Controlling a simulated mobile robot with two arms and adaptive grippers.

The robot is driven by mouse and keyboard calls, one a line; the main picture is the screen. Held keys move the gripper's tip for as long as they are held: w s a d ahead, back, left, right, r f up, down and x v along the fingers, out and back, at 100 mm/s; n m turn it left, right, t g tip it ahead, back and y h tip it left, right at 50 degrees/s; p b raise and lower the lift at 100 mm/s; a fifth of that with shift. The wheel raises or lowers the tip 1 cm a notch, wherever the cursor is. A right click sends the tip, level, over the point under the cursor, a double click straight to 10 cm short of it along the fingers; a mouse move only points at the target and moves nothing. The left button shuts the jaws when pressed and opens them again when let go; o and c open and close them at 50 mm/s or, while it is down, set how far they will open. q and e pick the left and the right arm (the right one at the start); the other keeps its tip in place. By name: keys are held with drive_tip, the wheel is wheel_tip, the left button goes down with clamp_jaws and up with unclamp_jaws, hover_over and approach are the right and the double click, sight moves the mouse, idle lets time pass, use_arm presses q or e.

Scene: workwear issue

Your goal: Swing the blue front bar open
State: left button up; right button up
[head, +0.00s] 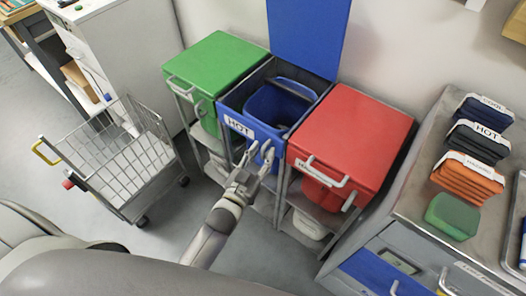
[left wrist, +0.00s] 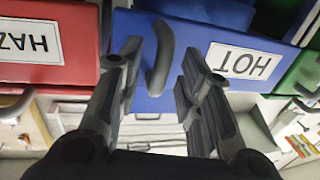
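The blue front bar (head: 248,129) with a white HOT label is the front of the middle bin, between the green and red ones. It looks closed, in line with the bin's front. The blue lid (head: 306,32) stands raised, and a blue inner bin shows inside. My left gripper (head: 259,154) is in front of the bar, right of the label. In the left wrist view the bar (left wrist: 185,30) carries a curved grey handle (left wrist: 160,60). The open fingers (left wrist: 158,72) stand on either side of this handle; I cannot tell whether they touch it. My right gripper is not in view.
A green-lidded bin (head: 215,62) and a red-lidded bin (head: 350,135) flank the blue one closely. A wire cart (head: 115,165) stands at left. At right a grey counter (head: 415,190) holds folded stacks and a green block. Floor before the bins is clear.

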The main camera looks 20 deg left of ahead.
use_arm(q)
drive_tip(key=shift+w+d, duration=0.1)
drive_tip(key=shift+w, duration=0.45)
clamp_jaws()
